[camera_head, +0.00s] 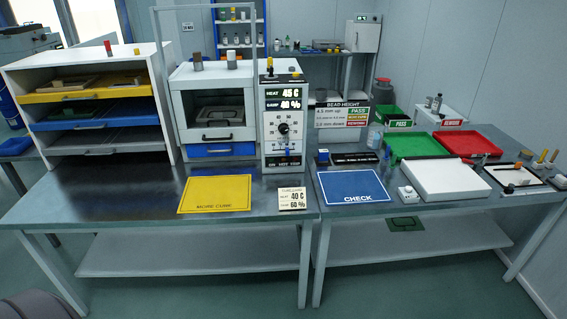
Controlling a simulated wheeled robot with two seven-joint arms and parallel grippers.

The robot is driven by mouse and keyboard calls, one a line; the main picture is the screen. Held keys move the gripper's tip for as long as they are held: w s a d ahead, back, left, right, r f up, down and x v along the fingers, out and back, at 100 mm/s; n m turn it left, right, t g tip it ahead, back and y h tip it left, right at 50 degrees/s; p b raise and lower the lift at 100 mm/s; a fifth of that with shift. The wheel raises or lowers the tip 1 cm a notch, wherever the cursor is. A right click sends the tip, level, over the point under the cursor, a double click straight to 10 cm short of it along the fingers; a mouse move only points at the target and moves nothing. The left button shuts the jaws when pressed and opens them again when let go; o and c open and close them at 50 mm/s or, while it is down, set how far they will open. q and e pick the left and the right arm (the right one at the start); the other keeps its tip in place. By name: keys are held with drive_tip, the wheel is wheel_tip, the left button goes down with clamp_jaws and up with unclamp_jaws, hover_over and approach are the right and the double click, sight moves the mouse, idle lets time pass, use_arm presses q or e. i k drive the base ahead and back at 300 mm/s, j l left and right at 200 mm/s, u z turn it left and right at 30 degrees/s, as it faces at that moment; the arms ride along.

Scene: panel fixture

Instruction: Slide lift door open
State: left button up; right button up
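The white curing chamber (184,100) stands on the dark bench left of the middle. Its front has a pale-framed lift door (238,134) with a see-through window and a dark handle (217,138) low down. The door appears to be down over the opening. A tray-like grey shape shows behind the window. A thin pale upright frame (156,30) rises above the chamber. Neither of my grippers is in view.
A control panel (270,155) adjoins the chamber's right side. A blue drawer (218,150) lies below the door. A shelf rack (86,95) stands at left. A yellow mat (215,193) and small sign (292,199) lie in front; bench around them is clear.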

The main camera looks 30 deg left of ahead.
sight(247, 132)
drive_tip(key=u, duration=1.35)
